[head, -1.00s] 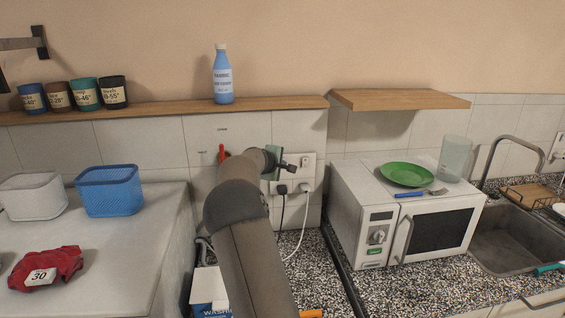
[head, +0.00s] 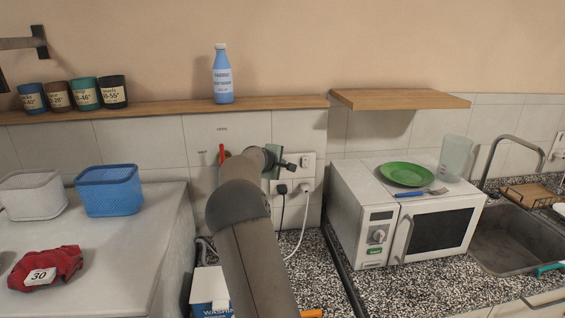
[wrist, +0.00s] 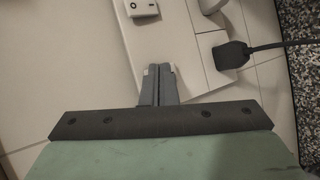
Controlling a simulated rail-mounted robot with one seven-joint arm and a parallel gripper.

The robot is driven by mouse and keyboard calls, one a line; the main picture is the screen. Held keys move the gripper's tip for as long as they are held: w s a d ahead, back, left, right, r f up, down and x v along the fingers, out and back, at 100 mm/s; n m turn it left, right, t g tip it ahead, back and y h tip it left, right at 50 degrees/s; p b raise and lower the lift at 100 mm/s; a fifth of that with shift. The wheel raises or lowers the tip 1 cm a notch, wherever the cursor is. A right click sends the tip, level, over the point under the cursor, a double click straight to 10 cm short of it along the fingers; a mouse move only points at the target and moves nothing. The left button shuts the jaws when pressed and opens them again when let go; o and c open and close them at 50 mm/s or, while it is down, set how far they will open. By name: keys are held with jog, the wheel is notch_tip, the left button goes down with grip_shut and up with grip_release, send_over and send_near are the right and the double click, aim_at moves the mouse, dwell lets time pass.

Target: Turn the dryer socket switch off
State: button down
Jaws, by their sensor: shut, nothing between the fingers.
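A white double socket panel (head: 310,174) is on the tiled wall right of my arm. A black plug (head: 282,189) and a white plug (head: 305,187) sit in it; the black plug also shows in the wrist view (wrist: 232,54). A small switch (head: 305,161) is above them. In the wrist view, a white rocker switch (wrist: 142,8) with a round mark is at the top. My gripper (head: 291,166) is shut and empty in front of the panel; its fingertips (wrist: 158,72) point at the panel below that rocker. I cannot tell whether they touch. Which socket serves the dryer is not readable.
A red valve lever (head: 224,154) is on the wall left of my wrist. A wooden shelf (head: 160,107) runs above, with a blue bottle (head: 222,75). A microwave (head: 408,215) stands right. Two cords hang below the plugs to the speckled counter (head: 320,265).

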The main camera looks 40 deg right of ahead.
jog(key=shift+s+a+f+b, duration=0.1)
jog(key=shift+s+a+b, duration=0.25)
jog(key=shift+s+b, duration=0.4)
jog(key=shift+w, duration=0.15)
jog(key=s+b, duration=0.1)
jog(key=b, duration=0.1)
jog(key=s+a+b, duration=0.1)
jog(key=s+b, duration=0.1)
jog(key=s+a+b, duration=0.1)
jog(key=b, duration=0.1)
jog(key=shift+s+a+f, duration=0.15)
jog(key=shift+a+f, duration=0.05)
jog(key=shift+f, duration=0.1)
